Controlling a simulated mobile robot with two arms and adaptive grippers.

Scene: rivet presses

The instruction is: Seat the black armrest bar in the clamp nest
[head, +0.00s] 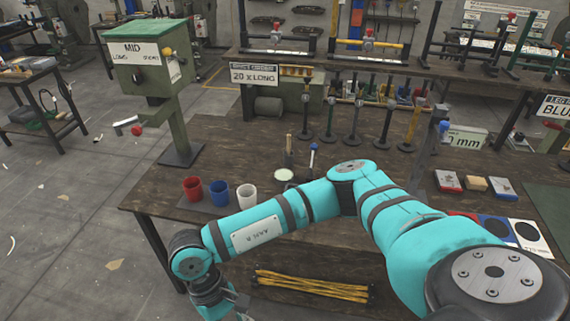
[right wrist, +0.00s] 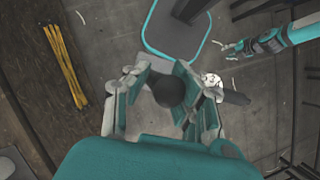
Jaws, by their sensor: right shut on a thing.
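My right gripper (head: 228,302) hangs low in front of the wooden bench, at the bottom of the head view. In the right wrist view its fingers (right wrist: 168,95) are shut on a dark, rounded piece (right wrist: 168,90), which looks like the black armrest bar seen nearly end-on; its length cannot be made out. My left gripper (right wrist: 230,48) shows small at the upper right of the wrist view, far from the bar; its finger gap is too small to judge. Two clamp fixtures with red knobs stand on the rear bench, a left one (head: 276,52) and one with a yellow bar (head: 368,46). I cannot tell which is the nest.
Red (head: 193,188), blue (head: 219,193) and white (head: 246,195) cups stand near the bench's left front corner. Yellow bars (head: 310,287) lie below the bench front. Several upright posts (head: 355,125) stand on the bench.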

